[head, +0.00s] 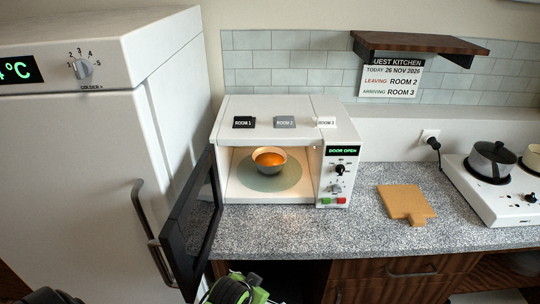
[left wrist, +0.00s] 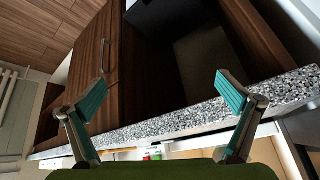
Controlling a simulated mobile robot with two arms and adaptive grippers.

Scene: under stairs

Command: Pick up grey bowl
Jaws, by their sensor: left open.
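The grey bowl (head: 269,160) stands upright on the round plate (head: 250,180) inside the open microwave (head: 230,165) in the head view. It holds something orange. My left gripper (left wrist: 162,97) is open and empty in the left wrist view, its two teal-padded fingers spread wide at the counter's front edge. A green and black part of my left arm shows at the bottom of the head view, below and in front of the microwave. The bowl does not show in the left wrist view. My right gripper is not in view.
The microwave's dark door (head: 192,225) stands open on the left, beside the white fridge (head: 90,150). A cutting board (head: 405,202) and a hob with a pot (head: 492,160) are on the right. The speckled counter (head: 300,240) is clear in front of the microwave.

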